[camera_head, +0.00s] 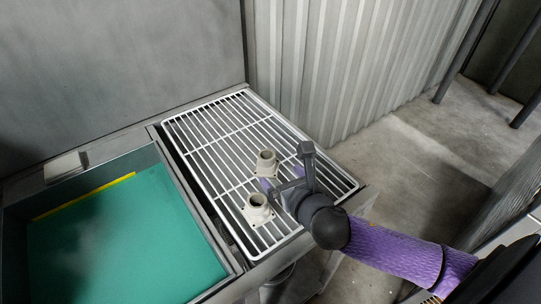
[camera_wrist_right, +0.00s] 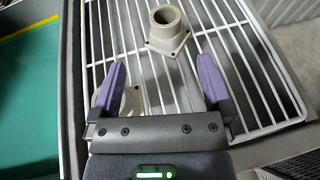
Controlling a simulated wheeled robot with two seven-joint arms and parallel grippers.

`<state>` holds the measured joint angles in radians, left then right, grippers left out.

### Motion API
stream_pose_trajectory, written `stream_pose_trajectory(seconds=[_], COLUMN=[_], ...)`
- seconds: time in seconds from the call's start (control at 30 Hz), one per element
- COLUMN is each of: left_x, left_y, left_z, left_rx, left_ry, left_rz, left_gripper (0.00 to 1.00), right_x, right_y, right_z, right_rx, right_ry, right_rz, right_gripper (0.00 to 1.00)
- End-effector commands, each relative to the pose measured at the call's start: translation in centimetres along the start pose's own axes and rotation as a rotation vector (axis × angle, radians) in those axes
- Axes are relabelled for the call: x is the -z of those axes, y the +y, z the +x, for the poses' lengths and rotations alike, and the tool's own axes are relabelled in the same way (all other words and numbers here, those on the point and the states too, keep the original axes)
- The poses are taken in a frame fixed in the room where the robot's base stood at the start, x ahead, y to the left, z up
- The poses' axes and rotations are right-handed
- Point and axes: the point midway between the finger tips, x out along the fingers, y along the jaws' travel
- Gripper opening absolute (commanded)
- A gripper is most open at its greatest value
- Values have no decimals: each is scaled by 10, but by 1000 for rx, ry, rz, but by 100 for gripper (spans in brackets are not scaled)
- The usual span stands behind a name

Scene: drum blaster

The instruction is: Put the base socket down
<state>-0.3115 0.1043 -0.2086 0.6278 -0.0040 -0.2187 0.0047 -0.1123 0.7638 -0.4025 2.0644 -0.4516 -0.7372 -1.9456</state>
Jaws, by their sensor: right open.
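Two beige base sockets, each a short open tube on a flat flange, stand upright on the white wire rack (camera_head: 190,122). The farther socket (camera_head: 266,162) also shows in the right wrist view (camera_wrist_right: 167,32), beyond the fingertips. The nearer socket (camera_head: 257,209) is partly hidden behind a purple finger in the right wrist view (camera_wrist_right: 131,101). My right gripper (camera_head: 282,178) is open beside both sockets. Its purple fingers are spread wide in the right wrist view (camera_wrist_right: 162,68), with nothing held between them. My left gripper is not in view.
A grey tank (camera_head: 185,207) with a green bottom (camera_head: 120,245) and a yellow strip lies left of the rack. A corrugated wall (camera_head: 345,65) stands behind the rack. Bare rack remains at the far left and right. Concrete floor (camera_head: 420,165) lies to the right.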

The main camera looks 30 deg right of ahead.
Motion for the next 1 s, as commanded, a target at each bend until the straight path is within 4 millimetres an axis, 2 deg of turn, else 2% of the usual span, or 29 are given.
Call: stream_pose_trajectory(seconds=[0.27, 0.5, 0.6, 0.8, 0.87, 1.0], left_x=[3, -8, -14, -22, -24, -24], left_y=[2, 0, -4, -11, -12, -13], left_z=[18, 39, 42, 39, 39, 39], left_rx=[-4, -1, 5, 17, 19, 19], left_ry=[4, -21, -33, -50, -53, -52], left_rz=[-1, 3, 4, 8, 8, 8], left_gripper=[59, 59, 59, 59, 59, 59], right_x=[4, 2, 0, -2, -2, -2], right_y=[-3, -6, -6, -6, -6, -6], right_z=[45, 90, 100, 100, 100, 100], right_rx=[0, -1, -3, -3, -3, -3], right_ry=[29, 29, 29, 29, 29, 29], right_rz=[-7, -5, -6, -8, -8, -8], right_gripper=[100, 100, 100, 100, 89, 60])
